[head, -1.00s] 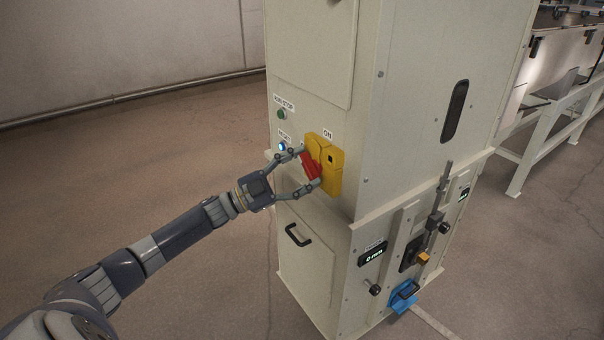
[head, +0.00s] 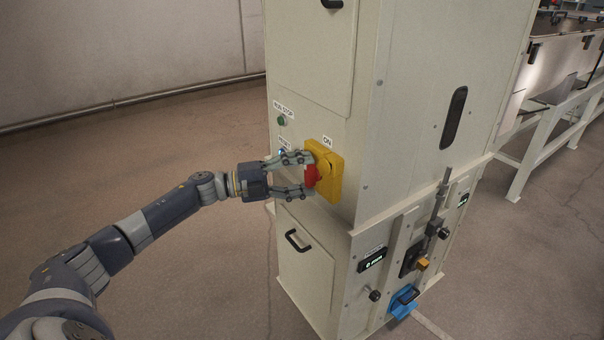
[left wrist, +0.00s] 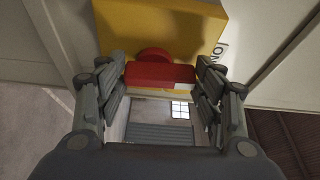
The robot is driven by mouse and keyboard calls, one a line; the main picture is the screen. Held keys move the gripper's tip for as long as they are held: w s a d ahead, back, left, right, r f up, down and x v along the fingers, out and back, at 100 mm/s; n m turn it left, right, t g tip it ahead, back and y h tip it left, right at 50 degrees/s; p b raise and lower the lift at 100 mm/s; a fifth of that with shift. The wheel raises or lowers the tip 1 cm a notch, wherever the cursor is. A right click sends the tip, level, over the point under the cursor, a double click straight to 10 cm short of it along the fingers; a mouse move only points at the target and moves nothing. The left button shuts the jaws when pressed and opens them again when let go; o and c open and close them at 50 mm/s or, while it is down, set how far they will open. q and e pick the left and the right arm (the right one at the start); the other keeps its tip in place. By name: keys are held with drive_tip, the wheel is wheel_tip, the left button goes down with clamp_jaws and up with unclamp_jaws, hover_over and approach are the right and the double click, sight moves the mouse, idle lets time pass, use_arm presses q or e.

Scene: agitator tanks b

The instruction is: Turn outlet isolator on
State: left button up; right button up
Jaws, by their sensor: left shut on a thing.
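The outlet isolator is a yellow plate (head: 334,172) with a red handle (head: 312,176) on the left face of the cream cabinet, below an "ON" label (head: 327,141). My left gripper (head: 307,175) is shut on the red handle, one finger near its upper end and one near its lower end. The fingers hide part of the handle. In the left wrist view the red handle (left wrist: 160,74) spans between the two fingers, in front of the yellow plate (left wrist: 160,28). My right gripper is not in view.
A green button (head: 281,121) sits above and left of the isolator; a labelled reset button is mostly behind my fingers. A black door handle (head: 297,240) is below. The cabinet's right face carries a lever (head: 437,215) and a blue-handled part (head: 404,300). Floor at left is clear.

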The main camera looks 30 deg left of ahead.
use_arm(q)
drive_tip(key=shift+m, duration=0.5)
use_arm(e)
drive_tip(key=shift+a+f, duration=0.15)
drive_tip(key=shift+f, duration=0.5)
use_arm(q)
drive_tip(key=shift+d, duration=0.1)
drive_tip(key=o, duration=1)
drive_tip(key=shift+o, duration=0.2)
drive_tip(key=v, duration=1.2)
drive_tip(key=shift+r, duration=0.25)
